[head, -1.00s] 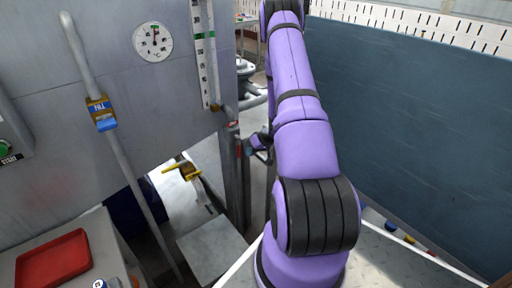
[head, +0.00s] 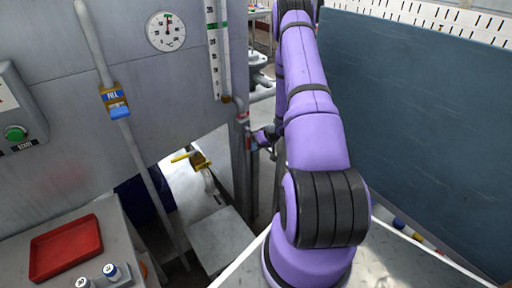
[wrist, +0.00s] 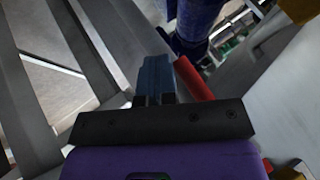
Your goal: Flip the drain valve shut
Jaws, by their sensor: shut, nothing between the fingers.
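A yellow valve (head: 201,162) with a yellow lever sits on a pale pipe under the big grey tank, in the head view; I take it as the drain valve. Its lever points left, across the pipe. My gripper (wrist: 155,75) is shut and empty in the wrist view, its blue-grey fingers together. In the head view my gripper (head: 254,140) is small and partly hidden, right of the valve, by a grey upright post. A red bar (wrist: 194,78) lies close beside the fingers in the wrist view; I cannot tell whether they touch.
The grey post (head: 240,175) stands between my gripper and the yellow valve. A pipe with a blue FILL valve (head: 116,101) runs down the tank's left. A red tray (head: 66,248) lies on a bench at lower left. A dark blue panel (head: 410,120) closes off the right.

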